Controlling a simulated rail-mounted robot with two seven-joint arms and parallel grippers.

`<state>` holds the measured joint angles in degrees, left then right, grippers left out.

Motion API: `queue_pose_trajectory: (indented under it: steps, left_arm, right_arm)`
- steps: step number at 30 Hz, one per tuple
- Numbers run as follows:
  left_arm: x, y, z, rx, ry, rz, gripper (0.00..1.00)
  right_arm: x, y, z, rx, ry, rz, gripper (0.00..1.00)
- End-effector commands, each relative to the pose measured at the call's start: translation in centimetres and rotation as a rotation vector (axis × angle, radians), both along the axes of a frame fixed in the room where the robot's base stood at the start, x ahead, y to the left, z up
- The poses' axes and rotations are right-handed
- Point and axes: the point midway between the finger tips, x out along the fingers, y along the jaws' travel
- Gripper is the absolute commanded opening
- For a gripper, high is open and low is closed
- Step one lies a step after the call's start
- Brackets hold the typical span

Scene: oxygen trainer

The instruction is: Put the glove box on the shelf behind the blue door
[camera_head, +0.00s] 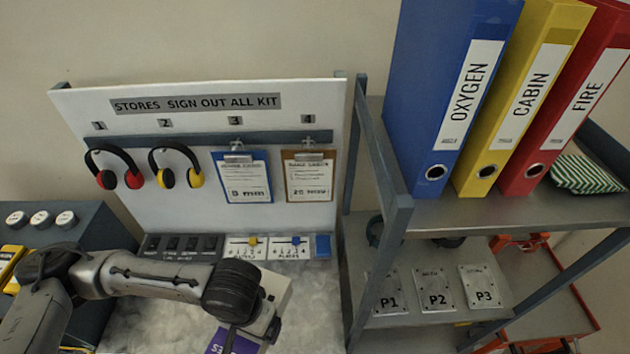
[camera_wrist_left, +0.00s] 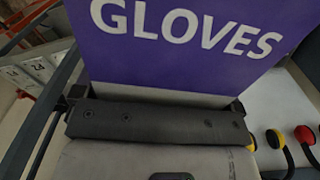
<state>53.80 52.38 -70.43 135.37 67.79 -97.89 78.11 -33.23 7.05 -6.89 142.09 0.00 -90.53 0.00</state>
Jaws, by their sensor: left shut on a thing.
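The glove box is a white and purple carton, marked GLOVES in white letters on its purple face (camera_wrist_left: 185,65) in the left wrist view. In the head view only part of the glove box (camera_head: 226,342) shows at the bottom centre, cut off by the frame and partly behind my left wrist. My left gripper (camera_head: 258,325) is shut on the glove box, which fills the upper part of the left wrist view, just beyond the gripper (camera_wrist_left: 155,112). I cannot make out a blue door or the shelf behind it. My right gripper is not in view.
A metal shelf rack (camera_head: 510,210) stands at right, with blue (camera_head: 445,70), yellow (camera_head: 520,95) and red (camera_head: 570,100) binders on top and P1 to P3 plates (camera_head: 436,290) lower down. A sign-out board (camera_head: 100,210) with headsets and clipboards stands behind my left arm.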

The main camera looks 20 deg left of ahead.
Motion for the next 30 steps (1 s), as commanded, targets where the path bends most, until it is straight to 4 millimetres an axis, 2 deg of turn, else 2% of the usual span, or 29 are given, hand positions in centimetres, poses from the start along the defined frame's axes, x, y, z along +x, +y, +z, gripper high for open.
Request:
queue_pose_trajectory:
  steps: [1,6,12,18,30]
  left_arm:
    - [1.3,-0.2,2.1,-0.001,-0.010,-0.001,0.55]
    - [3.8,-0.3,6.4,-0.001,-0.007,-0.006,0.55]
    - [5.2,-0.4,9.3,-0.001,-0.003,-0.008,0.55]
    - [5.6,-0.4,10.1,-0.002,0.001,-0.009,0.55]
    - [5.6,-0.3,10.1,-0.001,-0.001,-0.007,0.55]
  right_arm:
    - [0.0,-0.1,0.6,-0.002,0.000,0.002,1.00]
    - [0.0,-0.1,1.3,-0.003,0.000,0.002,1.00]
    - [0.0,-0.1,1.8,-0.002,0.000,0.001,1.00]
    - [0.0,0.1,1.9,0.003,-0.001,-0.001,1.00]
    - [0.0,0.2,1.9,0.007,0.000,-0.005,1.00]
